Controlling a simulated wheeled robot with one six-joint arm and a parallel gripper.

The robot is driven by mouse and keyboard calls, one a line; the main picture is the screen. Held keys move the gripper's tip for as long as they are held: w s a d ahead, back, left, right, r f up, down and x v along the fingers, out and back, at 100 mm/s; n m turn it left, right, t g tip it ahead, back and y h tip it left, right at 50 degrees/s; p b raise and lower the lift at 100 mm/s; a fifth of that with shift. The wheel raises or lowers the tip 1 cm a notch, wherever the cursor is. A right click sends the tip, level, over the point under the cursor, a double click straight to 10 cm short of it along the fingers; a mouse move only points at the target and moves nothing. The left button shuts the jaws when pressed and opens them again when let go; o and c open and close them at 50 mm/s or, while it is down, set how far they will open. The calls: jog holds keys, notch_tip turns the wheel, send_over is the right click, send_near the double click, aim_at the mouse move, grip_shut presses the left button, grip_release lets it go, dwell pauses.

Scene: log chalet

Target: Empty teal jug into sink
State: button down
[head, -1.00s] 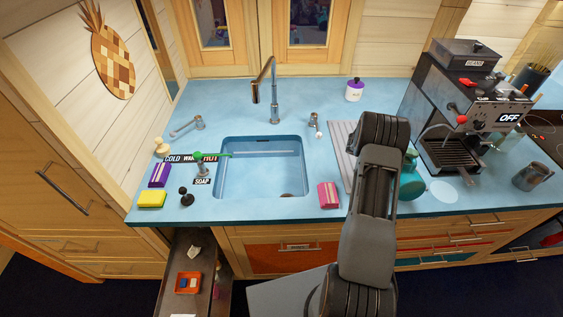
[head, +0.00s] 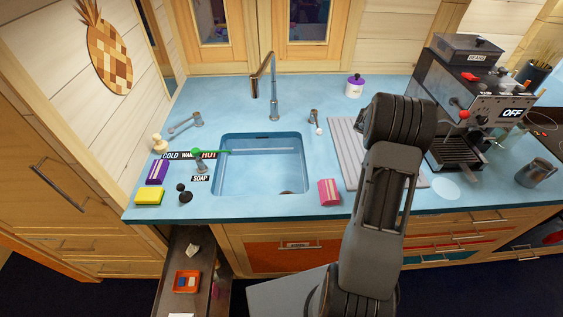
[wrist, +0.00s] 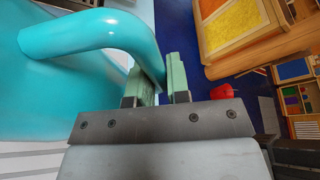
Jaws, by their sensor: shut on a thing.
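The teal jug (wrist: 50,95) fills the left of the wrist view, with its thick curved handle (wrist: 100,32) running between the fingers. My gripper (wrist: 160,85) is shut on that handle. In the head view my arm covers both the gripper and the jug, and the jug's contents are not visible in either view. The blue sink (head: 224,165) is set into the counter, left of my arm, under a tall tap (head: 273,95). A shallow dark opening shows at its lower right inside.
A grey ridged drainboard (head: 347,150) lies right of the sink, partly behind my arm. A coffee machine (head: 455,105) and mug (head: 534,172) stand to the right. A soap pump (head: 200,165) and several small items line the left.

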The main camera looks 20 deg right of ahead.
jog(key=m+t+b, duration=0.1)
jog(key=m+b, duration=0.1)
jog(key=r+m+t+b, duration=0.1)
jog(key=m+b, duration=0.1)
jog(key=b, duration=0.1)
jog(key=shift+r+t+b, duration=0.2)
jog(key=shift+t+b, duration=0.1)
jog(key=shift+t, duration=0.1)
jog(key=shift+r+m+t+b, duration=0.5)
jog(key=shift+m+b, duration=0.3)
jog(key=shift+b, duration=0.25)
